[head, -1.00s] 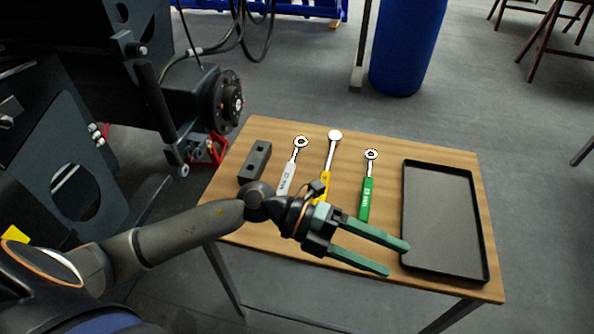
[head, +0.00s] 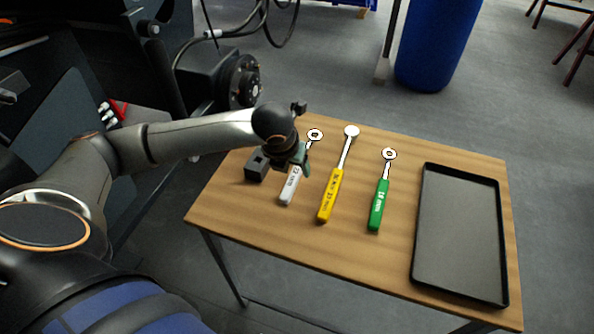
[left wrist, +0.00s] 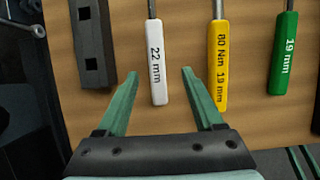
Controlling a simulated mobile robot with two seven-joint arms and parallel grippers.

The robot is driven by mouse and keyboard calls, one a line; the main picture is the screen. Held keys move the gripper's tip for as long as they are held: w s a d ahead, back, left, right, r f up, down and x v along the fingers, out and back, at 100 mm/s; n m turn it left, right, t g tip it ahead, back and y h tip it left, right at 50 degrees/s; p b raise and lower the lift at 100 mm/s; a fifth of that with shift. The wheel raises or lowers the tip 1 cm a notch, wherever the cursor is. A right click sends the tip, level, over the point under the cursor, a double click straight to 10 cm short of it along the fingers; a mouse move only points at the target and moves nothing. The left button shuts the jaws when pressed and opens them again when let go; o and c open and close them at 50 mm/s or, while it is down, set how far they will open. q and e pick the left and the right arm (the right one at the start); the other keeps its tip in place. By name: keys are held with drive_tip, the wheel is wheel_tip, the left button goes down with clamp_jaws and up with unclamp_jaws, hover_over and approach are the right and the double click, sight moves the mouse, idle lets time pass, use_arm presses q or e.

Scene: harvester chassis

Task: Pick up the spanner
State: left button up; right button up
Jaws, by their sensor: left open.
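Three long-handled tools lie side by side on the wooden table. The spanner with the white handle (head: 291,186) is marked 22 mm, and its ring end is at the far side. A yellow-handled tool (head: 331,196) lies in the middle, and a green-handled spanner (head: 378,205) marked 19 mm lies to its right. My left gripper (head: 300,160) is over the white handle, pointing down. In the left wrist view the open green fingers (left wrist: 160,82) stand on either side of the white handle's near end (left wrist: 157,70), with nothing held. My right gripper is not in view.
A dark block with square holes (head: 257,166) sits left of the white spanner. A black tray (head: 460,235) lies at the table's right. The front of the wooden table (head: 300,240) is clear. Dark machinery with a hub (head: 243,80) stands behind left.

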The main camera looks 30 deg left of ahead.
sight(294, 176)
use_arm(q)
drive_tip(key=shift+s+a+x, duration=0.1)
drive_tip(key=shift+x, duration=1.4)
drive_tip(key=shift+s+a+x, duration=0.15)
drive_tip(key=shift+x, duration=1.35)
clamp_jaws()
drive_tip(key=shift+w, duration=0.1)
